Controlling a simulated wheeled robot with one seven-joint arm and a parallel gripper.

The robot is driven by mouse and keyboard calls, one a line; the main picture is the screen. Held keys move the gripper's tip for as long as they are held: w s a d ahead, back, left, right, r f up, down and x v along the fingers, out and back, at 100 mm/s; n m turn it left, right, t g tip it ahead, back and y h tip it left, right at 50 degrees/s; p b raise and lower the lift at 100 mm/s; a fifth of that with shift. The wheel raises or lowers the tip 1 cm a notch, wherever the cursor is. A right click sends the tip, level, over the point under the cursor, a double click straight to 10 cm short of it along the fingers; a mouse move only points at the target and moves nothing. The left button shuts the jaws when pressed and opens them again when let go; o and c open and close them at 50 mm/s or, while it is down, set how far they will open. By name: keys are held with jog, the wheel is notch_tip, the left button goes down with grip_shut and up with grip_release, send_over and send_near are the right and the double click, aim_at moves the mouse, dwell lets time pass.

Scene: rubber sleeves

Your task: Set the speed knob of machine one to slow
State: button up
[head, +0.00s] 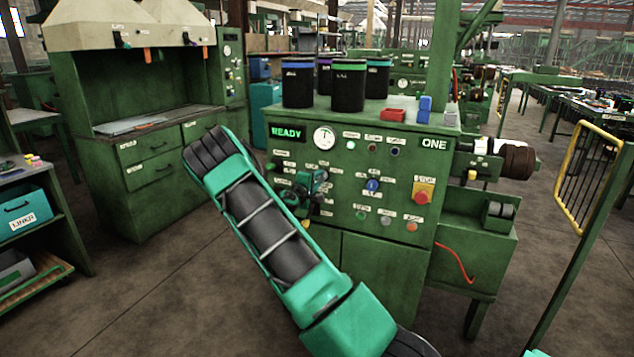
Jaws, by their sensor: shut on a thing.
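Machine one (385,255) is a green cabinet with a lit READY display (288,133) and a ONE sign (434,144) on its sloping front panel. My gripper (303,190) is at the left part of this panel, shut on a small control there. My wrist and fingers hide most of that control, so its pointer and setting cannot be seen. The small labels around it are too blurred to read. A blue knob (373,185) stands free to the right of my gripper.
A round gauge (324,138) sits above my gripper. Dark canisters (348,88) and red (393,115) and blue (425,108) blocks stand on top. A yellow-framed gate (592,165) is at right.

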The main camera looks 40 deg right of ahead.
jog(key=shift+w+a+f+n, duration=0.25)
jog(key=shift+w+n, duration=0.05)
jog(key=shift+n, duration=0.5)
jog(key=shift+s, duration=0.1)
jog(key=o, duration=1.1)
jog(key=shift+d, duration=0.1)
jog(key=shift+c, duration=0.2)
jog(key=shift+s, duration=0.1)
jog(key=shift+r, duration=0.1)
jog(key=f+v, duration=0.1)
jog(key=v, duration=0.9)
jog(key=shift+a+r, duration=0.35)
jog(key=shift+r, duration=0.1)
